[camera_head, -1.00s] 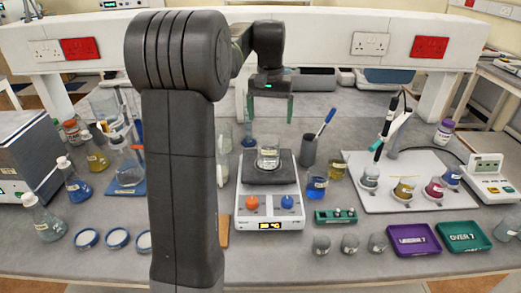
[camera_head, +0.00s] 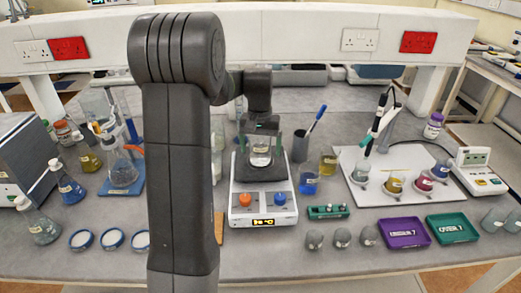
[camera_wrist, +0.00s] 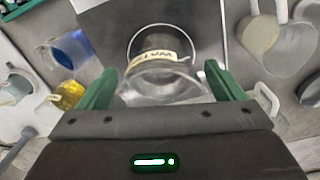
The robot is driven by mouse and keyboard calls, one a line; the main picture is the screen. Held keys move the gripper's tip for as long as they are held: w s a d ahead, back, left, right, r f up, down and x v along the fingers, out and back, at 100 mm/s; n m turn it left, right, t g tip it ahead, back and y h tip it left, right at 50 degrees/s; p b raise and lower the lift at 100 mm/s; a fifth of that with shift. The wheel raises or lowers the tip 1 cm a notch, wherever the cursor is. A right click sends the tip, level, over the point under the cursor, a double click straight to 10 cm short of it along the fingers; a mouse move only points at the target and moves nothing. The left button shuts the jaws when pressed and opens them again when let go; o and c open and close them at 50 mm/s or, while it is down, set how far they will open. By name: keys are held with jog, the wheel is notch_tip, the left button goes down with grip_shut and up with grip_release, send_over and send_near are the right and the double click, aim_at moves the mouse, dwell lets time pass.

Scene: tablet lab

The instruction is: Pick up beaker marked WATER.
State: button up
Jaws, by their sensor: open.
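A clear glass beaker (camera_head: 260,157) stands on the dark top of a white hotplate stirrer (camera_head: 240,212). In the wrist view the beaker (camera_wrist: 165,85) carries a pale label, seen upside down and not clearly readable. My gripper (camera_head: 260,146) is lowered at the beaker, with a green finger on either side of it. In the wrist view my gripper (camera_wrist: 160,70) is open, with the beaker between its fingers. A gap seems to show beside each finger; whether either touches the glass I cannot tell.
A dark pen pot (camera_head: 301,146) stands close right of the hotplate. A blue-filled beaker (camera_head: 309,183) and a yellow-filled one (camera_head: 328,165) stand right. A green rack (camera_head: 327,212) lies in front of them. My arm hides part of the bench left of the hotplate.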

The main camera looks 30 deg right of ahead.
jog(key=c, duration=1.2)
jog(key=shift+r, duration=0.15)
